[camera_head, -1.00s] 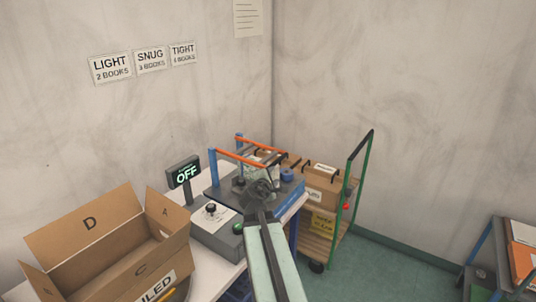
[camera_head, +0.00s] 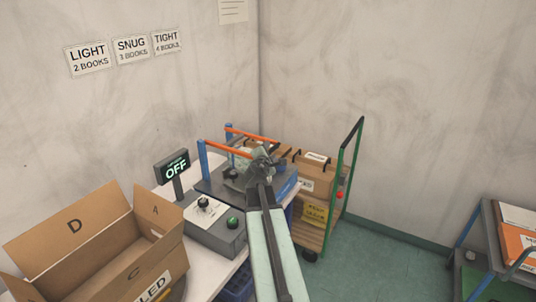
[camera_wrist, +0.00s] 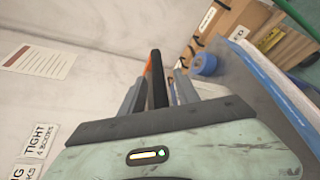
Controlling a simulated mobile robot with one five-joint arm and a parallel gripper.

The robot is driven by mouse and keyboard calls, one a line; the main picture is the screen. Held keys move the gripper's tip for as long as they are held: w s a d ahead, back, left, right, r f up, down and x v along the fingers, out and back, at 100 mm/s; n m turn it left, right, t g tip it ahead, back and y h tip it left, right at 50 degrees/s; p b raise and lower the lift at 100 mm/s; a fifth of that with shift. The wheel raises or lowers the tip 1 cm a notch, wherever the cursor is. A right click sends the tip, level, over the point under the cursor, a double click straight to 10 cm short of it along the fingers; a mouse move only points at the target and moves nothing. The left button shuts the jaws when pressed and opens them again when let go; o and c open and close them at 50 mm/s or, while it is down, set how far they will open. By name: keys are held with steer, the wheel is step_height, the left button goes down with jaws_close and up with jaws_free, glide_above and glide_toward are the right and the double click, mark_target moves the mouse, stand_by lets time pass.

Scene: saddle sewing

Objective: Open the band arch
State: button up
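The band arch shows in the head view as orange bars (camera_head: 226,149) on blue posts, lying roughly level over a dark strapping bench (camera_head: 215,185). My gripper (camera_head: 262,158) is at the right end of the near orange bar and hides part of it. In the wrist view a black grip with an orange bar behind it (camera_wrist: 159,82) stands between my two fingers (camera_wrist: 159,92). The fingers are apart, with gaps visible on both sides of the grip. I cannot tell how deep the grip sits between them.
A control box (camera_head: 215,222) with a knob, a green button and an OFF display (camera_head: 174,169) sits at the left. An open carton (camera_head: 90,245) stands front left. A green-handled cart (camera_head: 352,165) with boxes is behind right. A blue roll (camera_wrist: 204,64) lies near my fingers.

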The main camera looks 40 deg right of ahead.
jaws_close()
stand_by(1.4)
